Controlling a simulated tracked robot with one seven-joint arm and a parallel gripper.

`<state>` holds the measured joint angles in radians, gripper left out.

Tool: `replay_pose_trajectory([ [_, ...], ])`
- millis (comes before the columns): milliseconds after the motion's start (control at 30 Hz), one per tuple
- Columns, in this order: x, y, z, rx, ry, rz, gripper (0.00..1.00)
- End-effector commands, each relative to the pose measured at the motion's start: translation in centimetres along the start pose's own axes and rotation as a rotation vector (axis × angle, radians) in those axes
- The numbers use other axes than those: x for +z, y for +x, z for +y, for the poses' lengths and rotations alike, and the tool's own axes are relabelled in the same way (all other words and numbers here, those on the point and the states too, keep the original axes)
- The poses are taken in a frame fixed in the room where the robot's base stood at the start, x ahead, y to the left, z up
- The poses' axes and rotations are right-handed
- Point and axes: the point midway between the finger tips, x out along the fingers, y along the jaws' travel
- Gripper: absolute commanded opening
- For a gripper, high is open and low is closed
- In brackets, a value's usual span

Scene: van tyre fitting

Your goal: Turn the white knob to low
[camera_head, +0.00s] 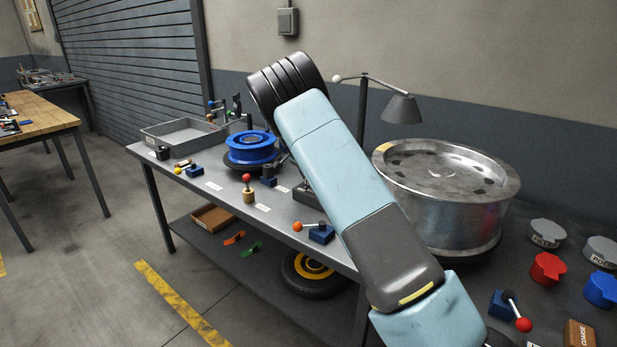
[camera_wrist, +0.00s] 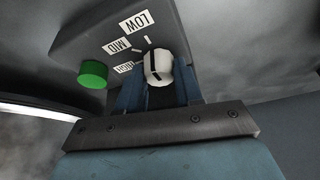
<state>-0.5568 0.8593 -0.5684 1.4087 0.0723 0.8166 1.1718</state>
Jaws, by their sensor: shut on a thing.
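The white knob (camera_wrist: 157,66) is in the wrist view, on the face of a dark grey control box (camera_wrist: 80,35). A black line crosses the knob; its upper end slants up toward the labels, but I cannot tell exactly which mark it meets. The labels LOW (camera_wrist: 136,22), MID (camera_wrist: 117,45) and HIGH (camera_wrist: 124,67) fan out at its upper left. My gripper (camera_wrist: 158,84) is shut on the knob, one blue finger on each side. In the head view my arm hides the gripper and the knob; part of a grey box (camera_head: 306,196) shows beside the arm.
A green button (camera_wrist: 92,74) is left of the knob on the box.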

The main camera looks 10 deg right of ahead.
Motion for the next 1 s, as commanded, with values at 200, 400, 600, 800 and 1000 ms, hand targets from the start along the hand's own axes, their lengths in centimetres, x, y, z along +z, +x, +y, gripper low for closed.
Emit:
replay_pose_trajectory([
  [200, 0.1, -0.1, -0.1, -0.003, -0.001, 0.0, 0.45],
  [400, 0.0, -0.1, -0.1, -0.002, -0.001, 0.0, 0.46],
  [600, 0.0, -0.9, -0.1, -0.002, -0.002, 0.0, 0.46],
  [800, 0.1, -4.2, -0.1, -0.004, -0.002, 0.0, 0.46],
  [1000, 0.0, -8.2, -0.1, -0.005, -0.001, 0.0, 0.46],
])
